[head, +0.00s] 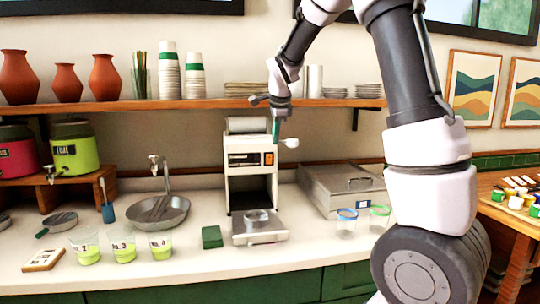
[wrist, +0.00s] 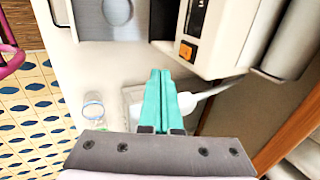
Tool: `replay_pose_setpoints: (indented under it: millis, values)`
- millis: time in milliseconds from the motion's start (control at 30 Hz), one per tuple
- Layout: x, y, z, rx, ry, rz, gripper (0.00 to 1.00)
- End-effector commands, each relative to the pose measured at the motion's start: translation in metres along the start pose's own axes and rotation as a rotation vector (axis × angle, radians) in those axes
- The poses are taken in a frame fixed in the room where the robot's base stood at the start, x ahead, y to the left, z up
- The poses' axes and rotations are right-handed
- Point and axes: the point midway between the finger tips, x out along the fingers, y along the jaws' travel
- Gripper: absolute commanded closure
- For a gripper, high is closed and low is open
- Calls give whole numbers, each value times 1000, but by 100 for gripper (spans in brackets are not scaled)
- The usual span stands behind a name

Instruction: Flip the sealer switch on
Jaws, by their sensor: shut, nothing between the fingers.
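The sealer (head: 238,172) is a white machine on the counter with a dark front panel. Its orange switch (head: 268,158) sits at the right of that panel; it also shows in the wrist view (wrist: 187,51), beyond and right of my fingertips. I cannot tell which way the switch is set. My gripper (head: 275,143) has teal fingers pressed together with nothing between them. In the wrist view the fingertips (wrist: 160,72) appear apart from the switch. In the head view they are just above it, in front of the sealer's upper right part.
A white rounded lever (head: 290,142) sticks out at the sealer's right, close beside my fingers. A metal box (head: 345,188) is to the right, a sink (head: 158,211) to the left. The shelf (head: 210,104) runs behind my wrist.

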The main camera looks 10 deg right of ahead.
Motion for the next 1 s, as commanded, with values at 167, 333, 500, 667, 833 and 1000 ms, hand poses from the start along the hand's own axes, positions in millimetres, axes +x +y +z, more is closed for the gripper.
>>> replay_pose_setpoints:
  millis: [167, 333, 500, 667, 833, 1000]
  values:
    - [0, 0, 0, 2, 1, 0, 100]
    - [2, 0, 0, 2, 1, 1, 100]
    - [17, 1, 0, 2, 2, 4, 100]
    - [49, 1, -1, 2, 3, 6, 100]
    - [86, 1, -1, 2, 2, 5, 100]
    - [106, -15, -1, 2, 1, -2, 100]
